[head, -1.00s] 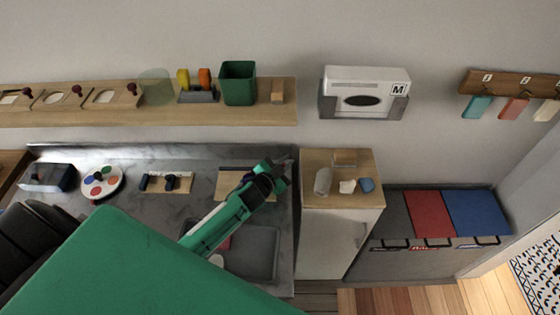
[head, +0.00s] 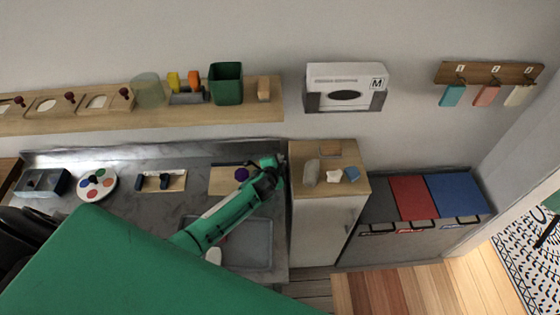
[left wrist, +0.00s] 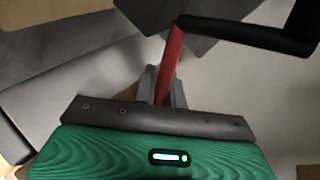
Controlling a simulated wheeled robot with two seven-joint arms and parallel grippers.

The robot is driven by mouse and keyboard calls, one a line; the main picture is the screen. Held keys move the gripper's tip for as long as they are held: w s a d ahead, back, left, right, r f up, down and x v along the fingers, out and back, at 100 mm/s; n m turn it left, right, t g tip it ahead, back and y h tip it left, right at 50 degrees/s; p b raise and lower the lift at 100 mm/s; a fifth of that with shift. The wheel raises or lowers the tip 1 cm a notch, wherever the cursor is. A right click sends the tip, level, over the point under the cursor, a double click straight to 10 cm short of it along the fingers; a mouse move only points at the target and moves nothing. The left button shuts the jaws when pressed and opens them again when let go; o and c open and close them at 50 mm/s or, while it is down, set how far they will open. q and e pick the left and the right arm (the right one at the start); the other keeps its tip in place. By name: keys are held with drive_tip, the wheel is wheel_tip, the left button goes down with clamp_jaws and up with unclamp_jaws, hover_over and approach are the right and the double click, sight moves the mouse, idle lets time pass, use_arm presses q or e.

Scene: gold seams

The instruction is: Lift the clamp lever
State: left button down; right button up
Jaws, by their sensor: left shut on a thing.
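My left gripper (left wrist: 161,88) shows in the left wrist view with its two grey fingers shut around a narrow red bar, which I take for the clamp lever (left wrist: 172,62). The bar rises from between the fingers to a dark arm (left wrist: 235,33) that ends in a black grip at the upper right. In the head view my left gripper (head: 278,162) is at the counter's back right, close to the cabinet's left side. The lever cannot be made out there, and my arm covers part of that area. My right gripper is not in view.
The cabinet (head: 330,215) carries several small things on its top. A wooden board (head: 222,181) and a sink (head: 255,245) lie beside and below my left arm. The shelf (head: 225,116) with a green bin (head: 226,84) runs above. Open floor lies at the lower right.

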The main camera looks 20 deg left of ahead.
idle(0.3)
use_arm(q)
drive_tip(key=c, duration=1.5)
unclamp_jaws()
drive_tip(key=b+v, duration=0.2)
drive_tip(key=v, duration=1.1)
drive_tip(key=shift+s+d+r, duration=0.1)
drive_tip(key=shift+s, duration=0.3)
